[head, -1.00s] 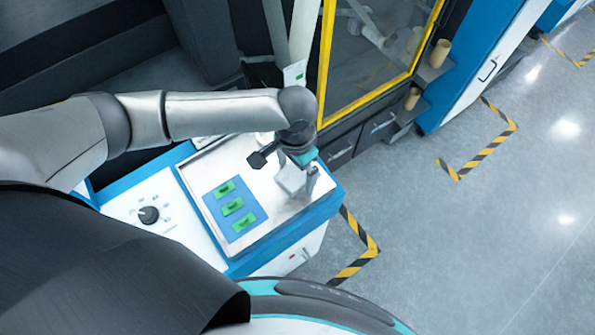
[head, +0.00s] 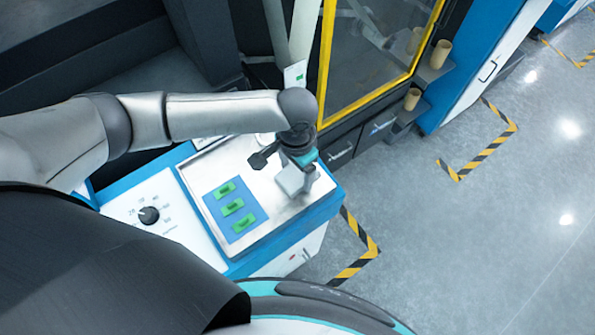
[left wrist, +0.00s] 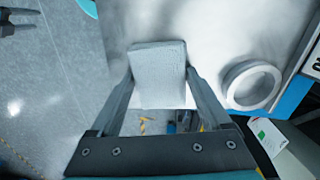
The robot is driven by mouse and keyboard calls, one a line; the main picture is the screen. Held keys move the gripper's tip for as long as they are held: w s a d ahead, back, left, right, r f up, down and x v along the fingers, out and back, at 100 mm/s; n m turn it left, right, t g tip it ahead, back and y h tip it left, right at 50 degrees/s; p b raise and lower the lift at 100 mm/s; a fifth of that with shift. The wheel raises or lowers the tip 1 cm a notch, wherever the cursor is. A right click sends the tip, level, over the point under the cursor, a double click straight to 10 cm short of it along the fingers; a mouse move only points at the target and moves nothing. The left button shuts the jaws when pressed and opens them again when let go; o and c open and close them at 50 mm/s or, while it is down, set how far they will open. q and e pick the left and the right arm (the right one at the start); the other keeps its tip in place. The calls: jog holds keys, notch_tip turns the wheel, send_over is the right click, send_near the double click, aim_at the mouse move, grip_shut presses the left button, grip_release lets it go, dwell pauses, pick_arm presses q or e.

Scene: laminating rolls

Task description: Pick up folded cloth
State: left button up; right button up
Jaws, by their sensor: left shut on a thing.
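The folded cloth (left wrist: 158,72) is a pale grey, roughly square pad in the middle of the left wrist view. My left gripper (left wrist: 160,82) is shut on it, with one finger along each side edge. In the head view my left gripper (head: 293,181) points down over the right part of the bright metal worktop (head: 265,205).
A pale ring-shaped part (left wrist: 232,82) lies right of the cloth. A blue panel with green switches (head: 235,207) and a dial (head: 149,215) are on the machine, left of the gripper. A yellow-framed door (head: 321,65) stands behind. Floor (head: 470,240) to the right is open.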

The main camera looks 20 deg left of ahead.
aim_at(296, 174)
pick_arm(q)
jog(key=shift+r, duration=0.1)
notch_tip(296, 174, up, 20)
jog(key=p, duration=0.1)
jog(key=shift+p, duration=0.3)
dwell(0.3)
